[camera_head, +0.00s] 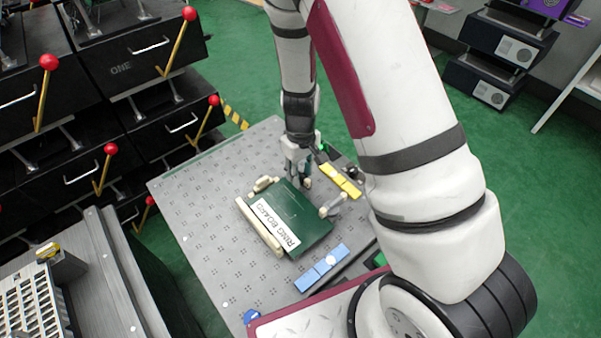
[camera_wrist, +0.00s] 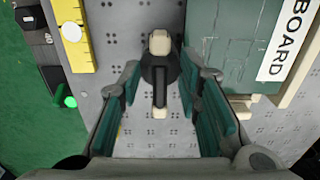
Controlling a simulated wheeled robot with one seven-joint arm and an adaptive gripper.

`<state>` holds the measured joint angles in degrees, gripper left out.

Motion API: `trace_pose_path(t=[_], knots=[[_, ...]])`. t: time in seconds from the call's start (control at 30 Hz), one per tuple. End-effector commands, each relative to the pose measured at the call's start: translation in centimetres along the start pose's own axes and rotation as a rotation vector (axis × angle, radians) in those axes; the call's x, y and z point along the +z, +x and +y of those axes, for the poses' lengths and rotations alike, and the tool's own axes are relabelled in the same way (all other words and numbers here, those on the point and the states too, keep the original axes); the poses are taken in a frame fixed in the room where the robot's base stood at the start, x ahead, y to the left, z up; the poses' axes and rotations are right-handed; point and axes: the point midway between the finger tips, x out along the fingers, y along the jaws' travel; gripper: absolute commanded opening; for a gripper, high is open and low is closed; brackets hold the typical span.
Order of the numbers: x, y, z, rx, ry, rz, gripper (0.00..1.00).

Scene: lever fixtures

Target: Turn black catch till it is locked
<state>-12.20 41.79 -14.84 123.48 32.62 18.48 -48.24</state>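A black catch (camera_wrist: 160,78) with a pale beige block at its top end stands on the grey perforated plate in the wrist view. Its narrow bar points toward the bottom of the picture, with a small beige piece at that end. My gripper (camera_wrist: 158,98) is open, with one teal-padded finger on each side of the bar and visible gaps between. In the head view my gripper (camera_head: 303,178) points down beside the far edge of the green board, and I cannot make out the catch there. Whether the catch is locked cannot be told.
The green box labelled RING BOARD (camera_head: 300,207) lies close by, with beige fittings around it. A yellow block strip (camera_head: 341,180) is right of my gripper, and a blue one (camera_head: 322,268) is nearer. Black drawers with red-knobbed levers (camera_head: 175,45) stand left. The plate's left part is clear.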

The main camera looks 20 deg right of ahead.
Motion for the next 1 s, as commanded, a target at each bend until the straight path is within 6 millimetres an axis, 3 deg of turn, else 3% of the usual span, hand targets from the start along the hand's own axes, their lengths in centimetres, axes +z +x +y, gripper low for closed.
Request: trace_pose_path(t=[0.23, 0.4, 0.77, 1.0], knots=[[-0.02, 0.03, 0.01, 0.0, 0.0, 0.001, 0.32], [-0.02, 0.03, 0.01, 0.0, 0.0, 0.001, 0.0], [-0.01, 0.0, 0.01, 0.0, 0.02, 0.0, 0.0], [-0.02, -0.07, 0.04, 0.001, 0.132, 0.001, 0.0]])
